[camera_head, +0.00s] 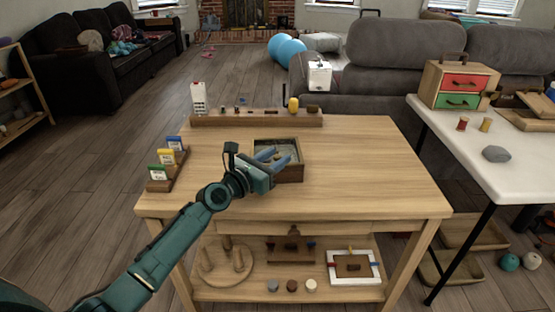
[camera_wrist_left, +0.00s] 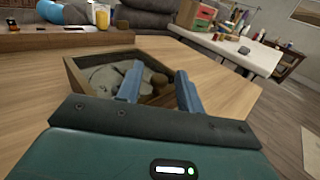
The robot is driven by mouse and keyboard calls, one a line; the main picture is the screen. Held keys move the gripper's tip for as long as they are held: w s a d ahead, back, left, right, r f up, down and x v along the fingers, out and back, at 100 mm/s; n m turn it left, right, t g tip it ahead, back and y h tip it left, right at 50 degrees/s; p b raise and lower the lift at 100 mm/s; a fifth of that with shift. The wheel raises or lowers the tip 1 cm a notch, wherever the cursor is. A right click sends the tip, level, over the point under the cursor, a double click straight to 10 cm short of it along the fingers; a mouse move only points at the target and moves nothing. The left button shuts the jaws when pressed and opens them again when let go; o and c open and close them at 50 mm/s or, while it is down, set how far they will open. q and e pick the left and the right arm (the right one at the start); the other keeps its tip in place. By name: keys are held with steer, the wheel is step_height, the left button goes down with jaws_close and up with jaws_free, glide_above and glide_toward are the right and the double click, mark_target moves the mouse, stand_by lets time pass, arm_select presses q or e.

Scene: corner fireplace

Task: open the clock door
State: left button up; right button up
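A shallow square wooden box (camera_head: 291,172) lies on the wooden table, with a round grey plate inside; it looks like the clock, but I cannot make out a face or a separate door. In the left wrist view the box (camera_wrist_left: 82,76) shows its raised rim, the grey plate (camera_wrist_left: 100,80) and small brown parts. My left gripper (camera_head: 275,157) is over the box. Its two blue fingers (camera_wrist_left: 159,84) are apart, with brown parts visible between or behind them; I cannot tell whether they touch anything. The fingers hide part of the inside. My right gripper is out of view.
A wooden rail (camera_head: 255,119) with small items runs along the table's back. A rack of coloured cards (camera_head: 166,168) stands at the left edge. The table's right side (camera_head: 370,170) is clear. A white table (camera_head: 470,137) with a drawer box (camera_head: 459,86) stands to the right.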

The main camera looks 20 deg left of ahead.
arm_select(q)
steer(key=shift+w+d, duration=0.25)
steer(key=shift+w, duration=0.35)
steer(key=shift+c, duration=0.5)
jaws_close()
